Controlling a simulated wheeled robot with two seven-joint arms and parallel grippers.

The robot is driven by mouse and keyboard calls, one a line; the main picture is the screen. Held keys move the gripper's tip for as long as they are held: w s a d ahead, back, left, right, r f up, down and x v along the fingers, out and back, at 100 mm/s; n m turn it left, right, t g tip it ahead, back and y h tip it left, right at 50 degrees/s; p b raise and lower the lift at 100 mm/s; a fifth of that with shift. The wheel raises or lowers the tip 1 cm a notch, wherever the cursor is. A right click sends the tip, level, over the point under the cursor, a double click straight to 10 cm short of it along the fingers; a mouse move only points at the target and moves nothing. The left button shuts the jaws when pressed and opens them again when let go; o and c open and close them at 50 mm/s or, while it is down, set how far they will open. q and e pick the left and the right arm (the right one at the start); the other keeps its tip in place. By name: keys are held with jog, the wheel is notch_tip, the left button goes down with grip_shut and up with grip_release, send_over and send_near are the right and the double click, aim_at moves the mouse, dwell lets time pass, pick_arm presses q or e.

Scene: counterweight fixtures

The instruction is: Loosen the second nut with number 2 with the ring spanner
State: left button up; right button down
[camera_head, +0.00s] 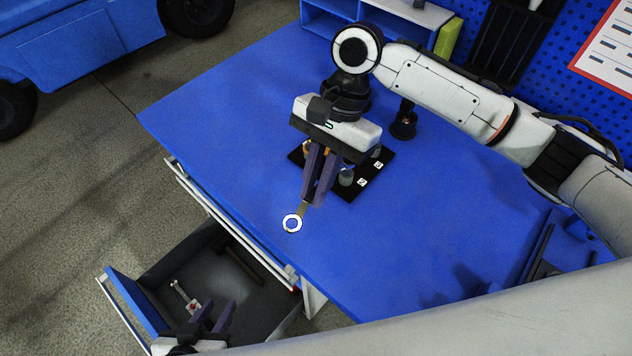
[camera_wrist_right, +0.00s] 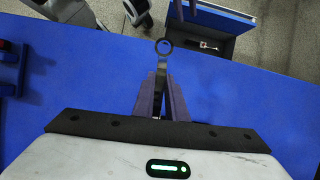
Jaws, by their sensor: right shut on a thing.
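The ring spanner (camera_head: 292,224) shows its pale ring end low over the blue table, in front of the black fixture plate. My right gripper (camera_head: 312,203) is shut on its handle; the ring points away from the fingers in the right wrist view (camera_wrist_right: 164,46). The black plate (camera_head: 349,194) carries a grey cylindrical part (camera_head: 346,177) and small white number labels (camera_head: 363,182), too small to read. My right gripper hides much of the plate, and I cannot make out the nut with number 2. My left gripper (camera_head: 213,307) is open and empty over the drawer.
The open drawer (camera_head: 258,312) at the front left holds a small metal tool with a red part (camera_head: 187,299). The blue table (camera_head: 230,110) is clear left of the plate. A blue shelf (camera_head: 322,22) and pegboard (camera_head: 590,30) stand at the back.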

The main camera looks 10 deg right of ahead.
jog(key=shift+a+f, duration=0.1)
jog(key=shift+f, duration=1.5)
dwell(1.1)
dwell(0.4)
jog(key=s+d+n, duration=0.2)
jog(key=n, duration=0.1)
jog(key=shift+d+g+h, duration=0.1)
jog(key=shift+g+h, duration=0.3)
jog(key=d+n, duration=0.1)
jog(key=s+d+n+h, duration=0.1)
jog(key=shift+d+n+g, duration=0.1)
jog(key=shift+n+g, duration=0.2)
jog(key=shift+n, duration=0.1)
jog(key=shift+s+d+n, duration=0.1)
jog(key=shift+d+n, duration=0.45)
jog(key=shift+n, duration=0.05)
jog(key=shift+h, duration=0.3)
jog(key=shift+s+d+n+h, duration=0.1)
jog(key=shift+d+n+h, duration=0.2)
jog(key=shift+d+n, duration=0.4)
jog(key=shift+d+n+h, duration=0.5)
jog(key=shift+d+n, duration=0.75)
jog(key=shift+n, duration=0.15)
